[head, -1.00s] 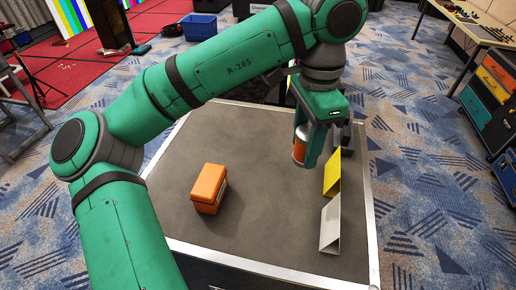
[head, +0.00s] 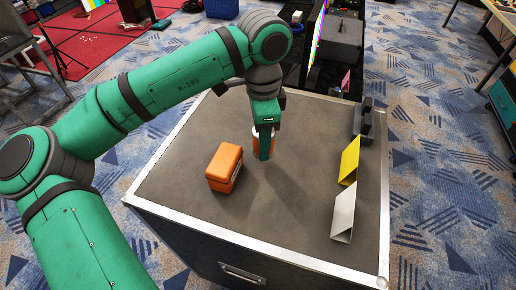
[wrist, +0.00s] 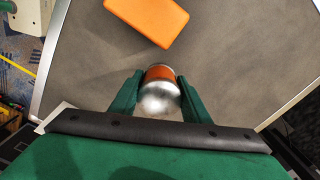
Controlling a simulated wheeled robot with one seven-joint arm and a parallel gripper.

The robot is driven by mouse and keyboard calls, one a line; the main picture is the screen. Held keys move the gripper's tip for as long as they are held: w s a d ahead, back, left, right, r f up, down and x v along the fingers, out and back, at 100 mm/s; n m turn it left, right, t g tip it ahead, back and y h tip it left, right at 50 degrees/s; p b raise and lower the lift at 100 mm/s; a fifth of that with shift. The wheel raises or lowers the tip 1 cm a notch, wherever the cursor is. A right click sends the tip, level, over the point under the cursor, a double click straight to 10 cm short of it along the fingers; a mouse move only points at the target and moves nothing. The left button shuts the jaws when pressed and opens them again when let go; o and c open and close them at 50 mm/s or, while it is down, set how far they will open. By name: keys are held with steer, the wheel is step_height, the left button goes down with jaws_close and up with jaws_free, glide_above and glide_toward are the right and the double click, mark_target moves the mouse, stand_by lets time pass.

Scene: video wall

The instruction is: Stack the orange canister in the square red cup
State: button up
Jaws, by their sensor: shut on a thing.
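My gripper (head: 264,150) is shut on the orange canister (wrist: 161,74), which has silver ends and an orange band. In the wrist view the canister sits between the two green fingers. In the head view only slivers of it show beside the near finger, over the middle of the grey table top (head: 190,135). I cannot tell whether its bottom touches the table. I do not see a square red cup in either view; part of the table is hidden behind my arm and gripper.
An orange box (head: 224,167) stands just left of my gripper. A yellow folded piece (head: 349,160), a white folded piece (head: 343,215) and a dark grey object (head: 364,120) line the table's right side. The front middle of the table is clear.

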steer(key=shift+a+f, duration=0.3)
steer(key=shift+w+a+f, duration=0.1)
steer(key=shift+f, duration=0.8)
steer(key=shift+w+a+f, duration=0.1)
steer(key=shift+f, duration=0.75)
steer(key=shift+f, duration=0.1)
steer(key=o, duration=1.1)
